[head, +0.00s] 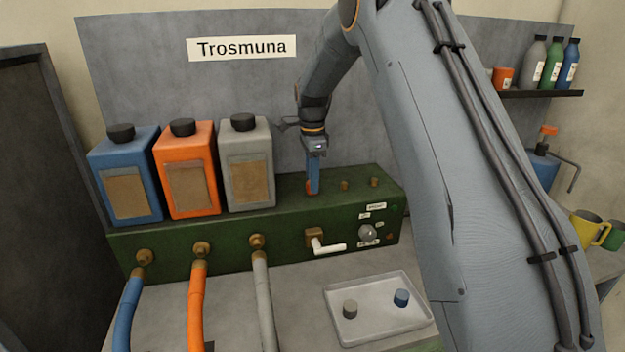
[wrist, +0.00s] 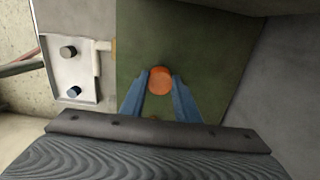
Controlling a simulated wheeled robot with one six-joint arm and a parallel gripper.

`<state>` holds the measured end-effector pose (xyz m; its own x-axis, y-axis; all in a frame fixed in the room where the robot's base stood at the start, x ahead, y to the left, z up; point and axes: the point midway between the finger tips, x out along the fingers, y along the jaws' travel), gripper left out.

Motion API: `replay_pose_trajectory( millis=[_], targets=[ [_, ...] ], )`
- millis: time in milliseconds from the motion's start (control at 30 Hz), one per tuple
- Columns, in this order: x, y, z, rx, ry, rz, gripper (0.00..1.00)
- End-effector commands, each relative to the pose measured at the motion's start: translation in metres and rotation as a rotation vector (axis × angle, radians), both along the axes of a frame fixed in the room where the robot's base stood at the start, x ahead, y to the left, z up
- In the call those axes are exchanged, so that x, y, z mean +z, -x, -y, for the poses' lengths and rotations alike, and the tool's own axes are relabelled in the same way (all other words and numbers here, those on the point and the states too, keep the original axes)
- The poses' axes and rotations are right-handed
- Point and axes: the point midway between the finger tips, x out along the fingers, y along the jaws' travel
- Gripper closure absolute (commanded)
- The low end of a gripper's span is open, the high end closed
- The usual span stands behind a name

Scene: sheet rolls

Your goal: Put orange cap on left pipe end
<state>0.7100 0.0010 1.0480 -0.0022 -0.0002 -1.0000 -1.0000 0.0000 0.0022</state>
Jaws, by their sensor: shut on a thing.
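The orange cap (head: 309,188) is between the blue fingers of my gripper (head: 313,188), at the top of the green box (head: 215,230). In the wrist view the round orange cap (wrist: 160,80) sits between both fingertips (wrist: 160,82), which are shut on it. Two short brass pipe ends stand bare on the box top, a middle one (head: 344,185) and a right one (head: 374,182). The cap is in line with them, at the left place. The left pipe end is hidden by the cap and fingers, so I cannot tell whether the cap is seated.
A pale tray (head: 372,333) in front holds a grey cap (head: 350,309) and a blue cap (head: 401,298). Blue (head: 125,180), orange (head: 186,168) and grey (head: 246,160) canisters stand left of my gripper. A white-handled valve (head: 325,247) juts from the box front.

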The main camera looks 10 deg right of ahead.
Motion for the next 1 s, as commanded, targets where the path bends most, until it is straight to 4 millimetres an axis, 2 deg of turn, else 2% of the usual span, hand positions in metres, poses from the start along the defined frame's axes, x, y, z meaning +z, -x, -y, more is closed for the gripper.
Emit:
replay_pose_trajectory(
  millis=[100,133,267,633,1000],
  targets=[
    [0.0,0.0,0.0,0.0,0.0,0.0,0.93],
    [0.0,0.0,0.0,0.0,0.0,0.0,0.7],
    [0.0,0.0,0.0,0.0,0.0,0.0,0.5],
    [0.005,-0.001,0.0,0.0,0.0,0.002,0.5],
    [0.061,-0.002,0.0,0.0,0.0,0.003,0.5]
  ],
)
